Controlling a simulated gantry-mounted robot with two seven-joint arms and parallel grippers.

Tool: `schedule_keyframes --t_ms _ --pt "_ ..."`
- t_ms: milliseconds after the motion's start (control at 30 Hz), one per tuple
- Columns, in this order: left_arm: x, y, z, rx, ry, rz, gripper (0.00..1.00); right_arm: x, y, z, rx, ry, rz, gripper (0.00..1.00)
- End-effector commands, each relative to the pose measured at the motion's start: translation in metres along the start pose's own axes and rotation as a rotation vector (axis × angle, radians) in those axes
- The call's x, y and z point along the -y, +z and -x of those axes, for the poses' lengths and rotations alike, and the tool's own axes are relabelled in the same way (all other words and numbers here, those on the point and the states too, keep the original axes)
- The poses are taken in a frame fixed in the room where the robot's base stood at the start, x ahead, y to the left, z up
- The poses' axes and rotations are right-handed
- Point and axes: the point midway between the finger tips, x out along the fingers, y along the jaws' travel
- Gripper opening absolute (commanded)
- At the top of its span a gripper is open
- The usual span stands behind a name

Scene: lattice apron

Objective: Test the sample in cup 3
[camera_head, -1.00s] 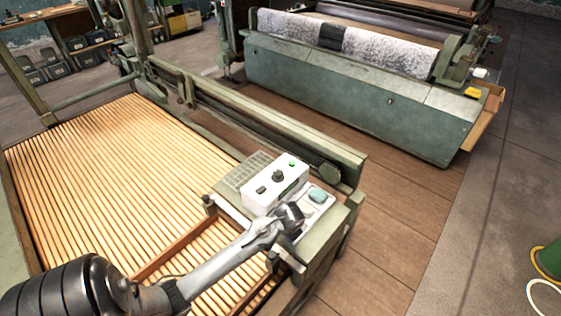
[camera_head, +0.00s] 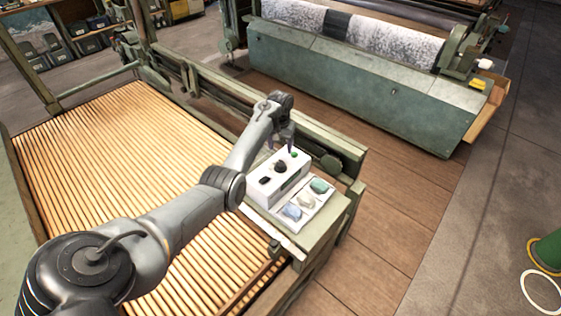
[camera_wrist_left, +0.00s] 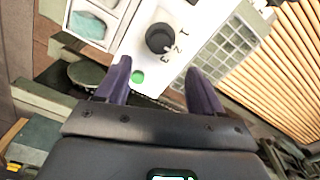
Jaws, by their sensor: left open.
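A white tester box (camera_head: 264,193) stands on the end of the green frame. On top are a black knob (camera_head: 280,166), a green button (camera_head: 294,154) and a dark slot. In the left wrist view the knob (camera_wrist_left: 159,38) has the numerals 1, 2 and 3 beside it; I cannot tell its setting. A white tray (camera_head: 306,217) in front holds a blue-grey sample (camera_head: 292,211), a whitish sample (camera_head: 305,200) and a teal sample (camera_head: 319,186). My left gripper (camera_head: 281,145) is open and empty above the box's button end. The green button (camera_wrist_left: 138,77) shows between its fingers.
A slatted wooden bed (camera_head: 120,160) fills the left. A pale grid panel (camera_wrist_left: 215,52) lies beside the box in the wrist view. A green rail (camera_head: 235,105) runs behind the box. A large green machine (camera_head: 370,90) stands beyond the clear plank floor.

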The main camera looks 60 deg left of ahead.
Motion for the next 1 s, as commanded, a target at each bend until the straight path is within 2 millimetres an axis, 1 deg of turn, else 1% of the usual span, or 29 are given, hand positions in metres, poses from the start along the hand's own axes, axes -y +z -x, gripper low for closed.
schedule_keyframes --t_ms 33,300,500,700,1000 --pt "0.001 0.001 -0.011 0.004 -0.002 0.0 0.67 0.0 0.001 -0.004 0.0 0.0 0.0 0.0" --pt "0.001 0.001 -0.056 0.002 -0.003 0.0 0.67 0.001 0.006 -0.018 0.0 0.0 0.0 0.0" --pt "0.001 0.0 -0.079 0.0 -0.002 0.0 0.67 0.0 0.009 -0.027 0.0 0.002 0.003 0.0" --pt "0.001 0.0 -0.089 -0.001 -0.003 0.0 0.67 -0.001 0.01 -0.031 0.001 0.007 0.009 0.0" --pt "0.001 0.0 -0.09 -0.001 -0.003 0.0 0.67 -0.001 0.01 -0.031 0.001 0.007 0.009 0.0"
